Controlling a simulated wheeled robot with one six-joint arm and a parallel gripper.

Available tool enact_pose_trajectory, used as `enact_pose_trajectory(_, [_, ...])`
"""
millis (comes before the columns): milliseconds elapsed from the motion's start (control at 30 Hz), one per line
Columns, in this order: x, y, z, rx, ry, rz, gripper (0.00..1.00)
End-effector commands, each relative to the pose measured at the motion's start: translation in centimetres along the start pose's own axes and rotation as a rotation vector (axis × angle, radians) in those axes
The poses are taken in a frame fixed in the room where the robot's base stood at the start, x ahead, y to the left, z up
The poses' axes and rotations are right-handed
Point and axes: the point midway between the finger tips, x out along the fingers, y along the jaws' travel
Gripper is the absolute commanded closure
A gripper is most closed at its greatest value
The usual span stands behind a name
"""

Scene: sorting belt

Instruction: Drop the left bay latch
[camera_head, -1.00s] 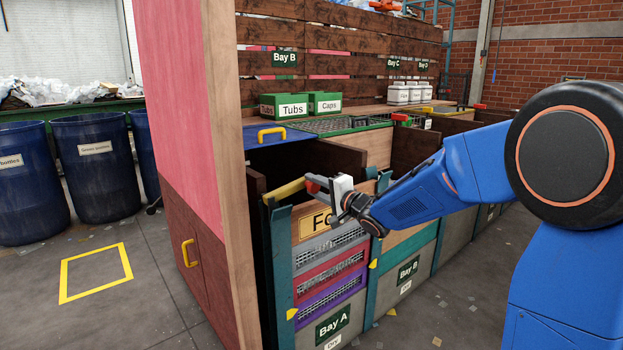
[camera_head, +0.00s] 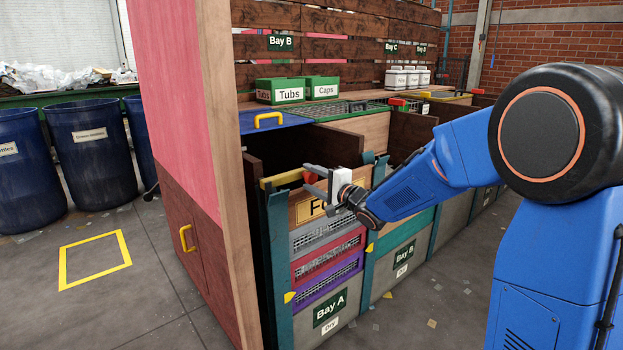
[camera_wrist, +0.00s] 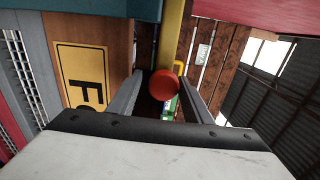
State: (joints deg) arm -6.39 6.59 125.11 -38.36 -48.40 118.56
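The left bay latch is a yellow bar (camera_head: 281,179) across the top of the Bay A front, with a round red knob (camera_head: 309,177) at its right end. In the wrist view the red knob (camera_wrist: 163,85) sits between the fingers, with the yellow bar (camera_wrist: 172,35) running away behind it. My gripper (camera_head: 311,180) is open, its two grey fingers on either side of the knob. In the wrist view my gripper (camera_wrist: 160,90) shows gaps beside the knob; I cannot tell whether a finger touches it.
The Bay A front (camera_head: 331,285) holds grey, red and purple slatted boards below a yellow sign. A tall pink and brown cabinet (camera_head: 185,120) stands close on the left. Green Tubs and Caps boxes (camera_head: 280,91) stand on the shelf behind. Bay B (camera_head: 402,262) adjoins on the right.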

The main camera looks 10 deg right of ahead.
Motion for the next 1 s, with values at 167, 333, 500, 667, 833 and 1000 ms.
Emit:
enact_pose_trajectory(167, [0.0, -0.1, 0.0, -0.001, 0.000, -0.002, 0.50])
enact_pose_trajectory(333, [-0.1, -0.2, 0.0, -0.001, 0.000, -0.003, 0.50])
enact_pose_trajectory(500, [-1.6, -0.3, -0.1, -0.002, 0.001, -0.004, 0.50])
enact_pose_trajectory(667, [-4.5, -0.2, -0.1, -0.002, 0.003, -0.003, 0.50])
enact_pose_trajectory(833, [-8.0, -0.2, -0.1, -0.002, 0.003, -0.004, 0.50])
enact_pose_trajectory(1000, [-11.3, -0.2, -0.1, -0.002, 0.003, -0.003, 0.50])
